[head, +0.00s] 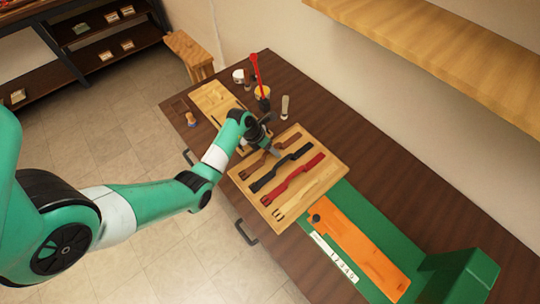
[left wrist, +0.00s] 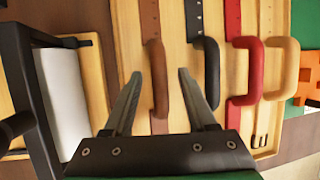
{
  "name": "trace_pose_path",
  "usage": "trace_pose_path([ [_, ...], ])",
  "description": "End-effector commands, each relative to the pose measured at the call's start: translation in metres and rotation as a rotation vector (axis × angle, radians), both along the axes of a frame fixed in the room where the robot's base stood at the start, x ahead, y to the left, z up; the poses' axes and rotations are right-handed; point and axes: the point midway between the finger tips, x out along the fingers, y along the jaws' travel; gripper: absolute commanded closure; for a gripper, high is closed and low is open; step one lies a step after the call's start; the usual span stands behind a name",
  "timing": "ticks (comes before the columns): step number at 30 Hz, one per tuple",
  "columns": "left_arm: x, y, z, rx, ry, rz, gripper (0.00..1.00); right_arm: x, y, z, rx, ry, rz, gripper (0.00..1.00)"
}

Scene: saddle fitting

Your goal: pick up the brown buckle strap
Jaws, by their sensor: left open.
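The brown buckle strap (head: 258,164) lies on a light wooden board on the dark table, leftmost in the row of straps. In the left wrist view its raised brown loop (left wrist: 157,80) shows between my two fingertips. In the left wrist view the left gripper (left wrist: 160,76) is open, with a finger on each side of the loop and gaps between. I cannot tell its exact height above the board. My right gripper is not in view.
A black strap (head: 272,178), a red strap (head: 293,179) and a tan strap (head: 305,198) lie beside the brown one on the board (head: 331,168). A green mat with an orange piece (head: 360,244) is to the right. Brushes and pots stand behind.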

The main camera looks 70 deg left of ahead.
Motion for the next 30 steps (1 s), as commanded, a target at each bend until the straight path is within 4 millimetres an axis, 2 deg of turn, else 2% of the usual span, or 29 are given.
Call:
trace_pose_path([
  [3,0.0,0.0002,0.0011,0.0,-0.001,0.0,0.43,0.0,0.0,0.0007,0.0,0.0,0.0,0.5],
  [12,-0.0001,0.0002,0.0013,0.0,-0.001,0.0,0.97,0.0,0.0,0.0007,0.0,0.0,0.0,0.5],
  [13,-0.0001,0.0002,0.0013,0.0,-0.001,0.0,1.0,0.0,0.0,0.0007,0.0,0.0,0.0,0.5],
  [25,0.0,0.0003,0.0018,0.001,-0.002,0.0,1.0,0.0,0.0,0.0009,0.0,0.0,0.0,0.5],
  [30,0.0006,-0.0003,0.008,0.0,-0.001,-0.001,1.0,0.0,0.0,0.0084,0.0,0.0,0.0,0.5],
])
